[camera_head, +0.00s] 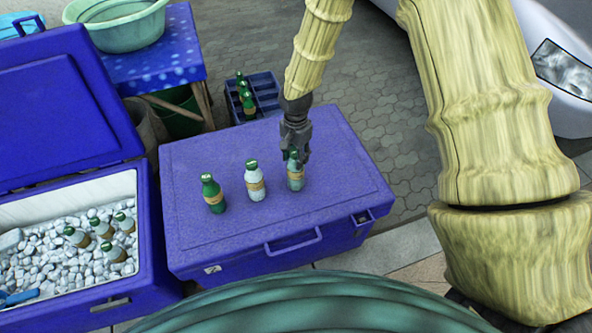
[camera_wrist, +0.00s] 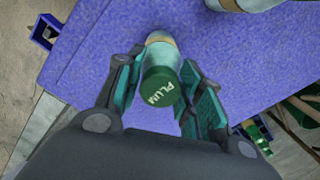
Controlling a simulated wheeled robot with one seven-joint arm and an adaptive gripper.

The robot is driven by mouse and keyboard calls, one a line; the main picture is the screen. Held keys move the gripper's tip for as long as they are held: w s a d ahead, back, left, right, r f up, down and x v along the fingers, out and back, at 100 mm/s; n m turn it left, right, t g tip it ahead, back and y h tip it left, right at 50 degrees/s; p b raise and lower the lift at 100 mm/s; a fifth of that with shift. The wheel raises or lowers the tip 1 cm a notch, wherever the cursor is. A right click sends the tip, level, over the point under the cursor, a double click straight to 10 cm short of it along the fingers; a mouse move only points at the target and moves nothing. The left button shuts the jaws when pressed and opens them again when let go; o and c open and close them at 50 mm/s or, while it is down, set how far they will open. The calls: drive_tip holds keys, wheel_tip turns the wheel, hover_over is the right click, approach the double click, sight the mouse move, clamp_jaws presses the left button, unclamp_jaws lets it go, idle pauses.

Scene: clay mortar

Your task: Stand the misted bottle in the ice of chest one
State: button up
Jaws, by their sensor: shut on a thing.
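My gripper (camera_head: 295,158) points down and is shut on the right-hand bottle (camera_head: 295,180), a pale, misted one with a tan label, upright on a closed blue chest lid (camera_head: 340,205). A second pale, misted bottle (camera_head: 254,184) stands in the middle of the lid. A clear dark green bottle (camera_head: 212,196) stands left of it. An open blue chest (camera_head: 152,235) at the left holds ice (camera_head: 50,275). I cannot read a chest number.
Several pale bottles (camera_head: 102,229) stand tilted in the right part of the ice, with a blue scoop (camera_head: 18,298) at the front left. The open lid (camera_head: 60,110) rises behind. A blue crate (camera_head: 265,88) with green bottles and a table (camera_head: 170,62) with a basin stand behind.

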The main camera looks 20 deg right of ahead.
wheel_tip(320, 180, up, 19)
drive_tip(key=p, duration=1.4)
drive_tip(key=shift+p, duration=0.3)
